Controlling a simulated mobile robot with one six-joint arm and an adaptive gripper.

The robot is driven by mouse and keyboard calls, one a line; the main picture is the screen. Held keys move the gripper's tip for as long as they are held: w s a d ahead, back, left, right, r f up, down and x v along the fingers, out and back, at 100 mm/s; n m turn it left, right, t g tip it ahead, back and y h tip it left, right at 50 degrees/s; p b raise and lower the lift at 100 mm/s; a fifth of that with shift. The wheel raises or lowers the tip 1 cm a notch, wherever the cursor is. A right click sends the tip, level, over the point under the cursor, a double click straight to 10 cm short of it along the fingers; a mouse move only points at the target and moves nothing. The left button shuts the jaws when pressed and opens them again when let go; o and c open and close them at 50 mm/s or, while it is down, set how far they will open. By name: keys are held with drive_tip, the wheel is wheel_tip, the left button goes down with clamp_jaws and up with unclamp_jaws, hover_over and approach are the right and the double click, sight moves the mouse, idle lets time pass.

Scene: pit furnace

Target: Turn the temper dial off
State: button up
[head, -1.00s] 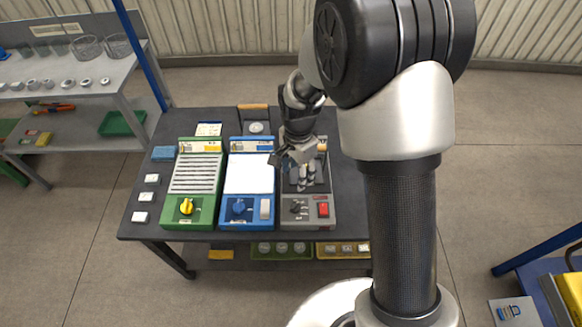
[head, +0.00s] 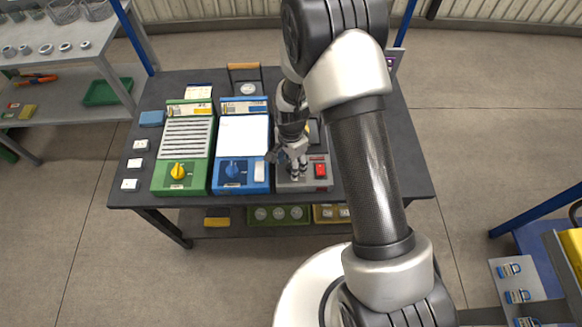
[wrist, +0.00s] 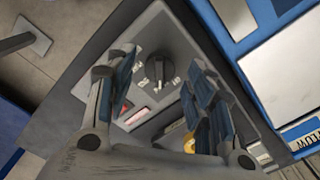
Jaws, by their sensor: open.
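The grey unit (head: 306,185) stands at the right end of the row on the dark table. Its black dial (wrist: 160,72) shows in the wrist view between my fingertips, with small pale marks around it. I cannot read the marks, nor tell whether this is the temper dial. My gripper (head: 296,168) is open above the front of the grey unit and hides the dial in the head view. In the wrist view my gripper (wrist: 160,80) has one finger on each side of the dial. I cannot tell whether they touch it.
A red switch (head: 320,170) sits right of the dial. The blue unit (head: 241,186) with its blue dial (head: 233,169) stands close on the left, then the green unit (head: 181,188) with its yellow dial (head: 178,171). The table is clear to the right.

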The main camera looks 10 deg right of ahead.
drive_tip(key=shift+f, duration=0.8)
drive_tip(key=shift+c, duration=0.3)
drive_tip(key=c, duration=1)
drive_tip(key=n, duration=0.4)
drive_tip(key=shift+n, duration=1.9)
